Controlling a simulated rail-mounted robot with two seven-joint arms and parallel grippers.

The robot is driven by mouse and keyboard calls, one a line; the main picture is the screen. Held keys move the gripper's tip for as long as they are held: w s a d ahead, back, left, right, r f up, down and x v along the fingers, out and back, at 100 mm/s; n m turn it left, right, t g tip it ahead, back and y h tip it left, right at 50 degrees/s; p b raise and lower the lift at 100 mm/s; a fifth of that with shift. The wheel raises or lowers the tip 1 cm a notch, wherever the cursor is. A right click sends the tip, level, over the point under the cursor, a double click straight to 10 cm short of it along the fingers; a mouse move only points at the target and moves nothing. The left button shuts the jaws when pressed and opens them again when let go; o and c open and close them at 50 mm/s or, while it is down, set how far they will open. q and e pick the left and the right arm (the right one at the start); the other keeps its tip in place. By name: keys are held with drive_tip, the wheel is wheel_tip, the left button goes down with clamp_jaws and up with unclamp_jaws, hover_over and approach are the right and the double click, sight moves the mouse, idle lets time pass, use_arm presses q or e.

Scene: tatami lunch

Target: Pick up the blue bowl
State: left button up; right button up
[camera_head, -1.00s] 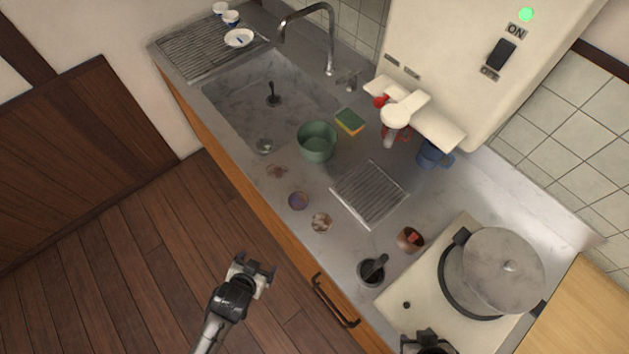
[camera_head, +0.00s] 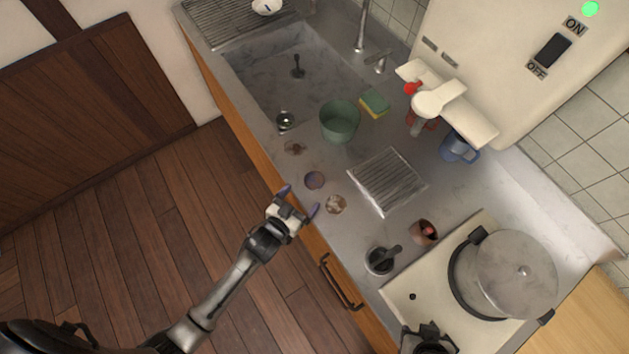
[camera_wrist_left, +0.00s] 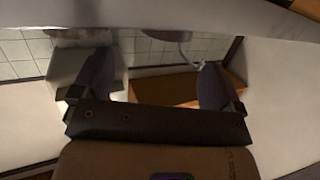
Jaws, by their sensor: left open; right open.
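A small round bowl with a bluish-purple inside (camera_head: 314,180), the only blue bowl I make out, sits on the steel counter near its front edge in the head view. My left gripper (camera_head: 299,201) is open and empty at the counter's front edge, just short of this bowl and apart from it in the picture.
A brown-and-white dish (camera_head: 336,204) and a brown dish (camera_head: 295,147) flank the bowl. A green bowl (camera_head: 340,121) stands behind by the sink (camera_head: 262,75). A drain rack (camera_head: 388,180), dark mortar (camera_head: 380,261), reddish cup (camera_head: 424,232) and lidded pot (camera_head: 512,272) are to the right.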

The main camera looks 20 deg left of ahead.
sight(319, 174)
use_arm(q)
drive_tip(key=shift+x, duration=1.55)
use_arm(e)
drive_tip(key=shift+a+f, duration=0.1)
drive_tip(key=shift+a, duration=0.05)
use_arm(q)
drive_tip(key=x, duration=0.3)
drive_tip(key=shift+w+a+f, duration=0.1)
drive_tip(key=shift+w+a, duration=0.15)
drive_tip(key=shift+a, duration=0.05)
use_arm(e)
drive_tip(key=shift+w+f, duration=0.1)
drive_tip(key=shift+f, duration=0.05)
use_arm(q)
drive_tip(key=shift+w+d+f, duration=0.1)
drive_tip(key=shift+w+d, duration=0.05)
drive_tip(key=shift+w, duration=0.25)
use_arm(e)
drive_tip(key=shift+d, duration=0.2)
use_arm(q)
drive_tip(key=c, duration=1)
use_arm(e)
drive_tip(key=shift+a, duration=0.15)
use_arm(q)
wheel_tip(319, 174, up, 10)
drive_tip(key=p, duration=0.1)
use_arm(e)
drive_tip(key=shift+r, duration=0.9)
